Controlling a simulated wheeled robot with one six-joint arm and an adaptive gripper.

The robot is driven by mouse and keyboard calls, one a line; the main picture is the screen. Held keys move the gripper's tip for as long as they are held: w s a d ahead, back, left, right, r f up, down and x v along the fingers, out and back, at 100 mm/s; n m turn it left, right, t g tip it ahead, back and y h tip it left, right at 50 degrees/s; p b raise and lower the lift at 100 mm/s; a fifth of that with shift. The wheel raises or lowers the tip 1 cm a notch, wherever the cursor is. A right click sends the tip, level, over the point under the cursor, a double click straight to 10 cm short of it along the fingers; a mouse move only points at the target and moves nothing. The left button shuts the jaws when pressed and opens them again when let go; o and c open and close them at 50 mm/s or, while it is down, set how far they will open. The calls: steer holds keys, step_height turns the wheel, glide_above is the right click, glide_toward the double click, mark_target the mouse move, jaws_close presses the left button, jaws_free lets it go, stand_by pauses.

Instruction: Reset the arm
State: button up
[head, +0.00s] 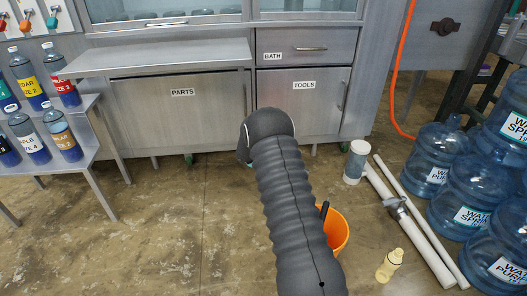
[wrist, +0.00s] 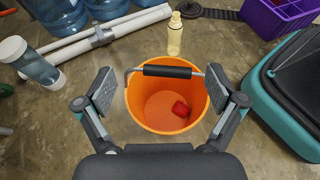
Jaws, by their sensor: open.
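My arm (head: 290,200) reaches down and forward in the head view, dark grey and ribbed, and it hides part of the floor and an orange bucket. My gripper (wrist: 162,95) is open in the wrist view, its two pads spread wide on either side of the bucket's handle. The orange bucket (wrist: 137,105) stands on the floor below, with a black grip on its raised handle (wrist: 167,71) and a red object (wrist: 181,109) inside. The bucket also shows in the head view (head: 338,236) behind my arm. Nothing is held between the pads.
Large blue water jugs (head: 432,158) stand at right beside white pipes (head: 412,222). A teal and black case (wrist: 290,95) lies right of the bucket. Metal cabinets (head: 180,125) line the back. Floor at left centre is clear.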

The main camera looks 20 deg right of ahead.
steer(key=s+a+f+m+y, duration=0.3)
steer(key=s+a+m+y, duration=0.1)
steer(key=s+a, duration=0.2)
steer(key=s+a+r+m+t+y, duration=0.2)
steer(key=s+a+r+t, duration=0.2)
steer(key=s+r, duration=0.3)
steer(key=s+a+r+m+t+y, duration=0.2)
steer(key=s+a+r+t, duration=0.2)
steer(key=s+a+r, duration=0.3)
steer(key=s+a+r+m+t+y, duration=0.2)
steer(key=s+a+r+t, duration=0.3)
steer(key=r, duration=1)
steer(key=s+a, duration=0.1)
steer(key=s, duration=0.2)
steer(key=shift+r+m+y, duration=0.35)
steer(key=shift+m+y, duration=0.05)
steer(key=shift+s+a+r, duration=0.15)
steer(key=shift+s+r, duration=0.15)
steer(key=shift+r, duration=0.2)
steer(key=shift+c, duration=0.3)
